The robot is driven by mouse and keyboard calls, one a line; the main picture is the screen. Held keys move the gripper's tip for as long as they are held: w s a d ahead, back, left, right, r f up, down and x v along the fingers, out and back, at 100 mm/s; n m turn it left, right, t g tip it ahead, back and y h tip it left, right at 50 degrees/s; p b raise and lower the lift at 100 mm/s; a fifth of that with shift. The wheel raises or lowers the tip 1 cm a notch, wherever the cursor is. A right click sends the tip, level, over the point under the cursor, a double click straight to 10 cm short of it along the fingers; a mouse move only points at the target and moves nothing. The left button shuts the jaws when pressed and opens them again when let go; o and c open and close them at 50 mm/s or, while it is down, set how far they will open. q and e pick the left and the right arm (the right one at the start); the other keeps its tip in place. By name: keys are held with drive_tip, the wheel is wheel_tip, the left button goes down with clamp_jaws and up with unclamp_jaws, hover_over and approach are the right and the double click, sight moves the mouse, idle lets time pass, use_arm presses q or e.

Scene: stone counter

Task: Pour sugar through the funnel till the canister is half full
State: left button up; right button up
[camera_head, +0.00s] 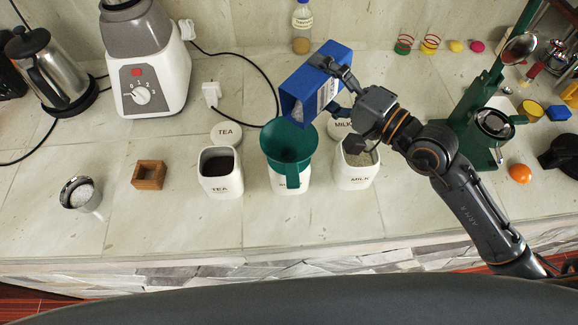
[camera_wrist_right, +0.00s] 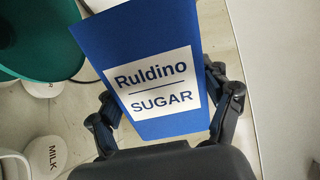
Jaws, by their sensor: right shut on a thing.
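My right gripper (camera_head: 348,92) is shut on a blue sugar box (camera_head: 318,82). The box is tilted, with its open end down and left over the green funnel (camera_head: 288,145); white-grey contents show at the opening. In the right wrist view the box's "Ruldino SUGAR" label (camera_wrist_right: 153,84) faces the camera, between the fingers (camera_wrist_right: 165,115). The funnel sits on a white canister (camera_head: 290,181) between the tea and milk canisters. The funnel hides the canister's mouth, so its fill level is not visible. I cannot tell whether sugar is falling. My left gripper is not in view.
An open tea canister (camera_head: 220,172) stands left of the funnel and an open milk canister (camera_head: 355,165) right of it. A wooden box (camera_head: 149,175) and metal cup (camera_head: 82,195) are further left. A blender (camera_head: 147,60) stands behind; a green press (camera_head: 485,115) is at right.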

drive_tip(key=shift+s+a+r+n+b, duration=0.2)
drive_tip(key=shift+r+n+b, duration=0.15)
drive_tip(key=shift+n, duration=0.15)
drive_tip(key=shift+s+a+r+n+b, duration=0.1)
drive_tip(key=shift+s+r+n+b, duration=0.15)
drive_tip(key=shift+n, duration=0.25)
idle(6.8)
